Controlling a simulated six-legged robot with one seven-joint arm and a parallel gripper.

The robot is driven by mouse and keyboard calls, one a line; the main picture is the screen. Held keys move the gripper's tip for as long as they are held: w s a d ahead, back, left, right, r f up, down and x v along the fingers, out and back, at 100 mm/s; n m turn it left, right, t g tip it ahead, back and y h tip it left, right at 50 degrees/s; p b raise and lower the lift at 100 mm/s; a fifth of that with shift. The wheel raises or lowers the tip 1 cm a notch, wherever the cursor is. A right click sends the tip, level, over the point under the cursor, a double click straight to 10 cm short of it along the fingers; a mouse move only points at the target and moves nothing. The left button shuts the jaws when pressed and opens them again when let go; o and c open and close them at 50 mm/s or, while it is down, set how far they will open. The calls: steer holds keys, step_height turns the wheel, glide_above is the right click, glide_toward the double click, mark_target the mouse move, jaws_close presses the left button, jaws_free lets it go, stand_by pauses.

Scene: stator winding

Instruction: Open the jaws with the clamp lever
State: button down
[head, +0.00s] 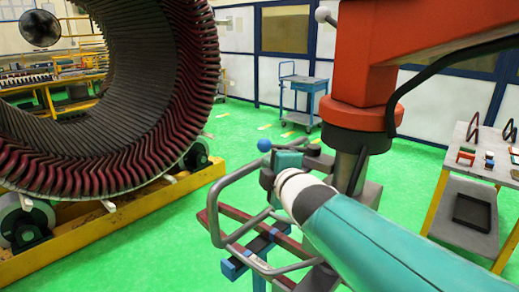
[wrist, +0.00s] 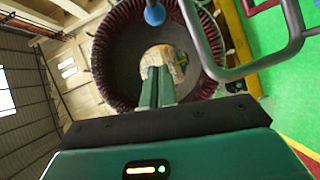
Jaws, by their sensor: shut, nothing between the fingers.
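A blue ball knob (head: 264,145), which looks like the end of the clamp lever, stands above the grey tube frame in the head view. It also shows at the top edge of the wrist view (wrist: 155,14); its shaft is mostly hidden. My gripper (wrist: 156,72) has its green fingers together, with nothing between them. In the wrist view the knob appears beyond and above the fingertips, apart from them. In the head view my teal and white arm reaches in from the lower right. Blue blocks (head: 236,266) sit on the red bar; I cannot tell whether they are the jaws.
Grey bent tubes (head: 230,185) form a frame close around my wrist, also at the right of the wrist view (wrist: 245,70). A red-orange column (head: 360,80) stands behind my arm. The large stator (head: 170,110) rests on a yellow cradle at left. A side table (head: 480,160) stands right.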

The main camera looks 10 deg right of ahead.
glide_toward(262, 150)
steer(key=w+a, duration=0.3)
steer(key=a, duration=0.1)
steer(key=w+d, duration=0.2)
steer(key=w, duration=0.1)
steer(key=shift+w+d, duration=0.15)
steer(key=shift+w, duration=0.2)
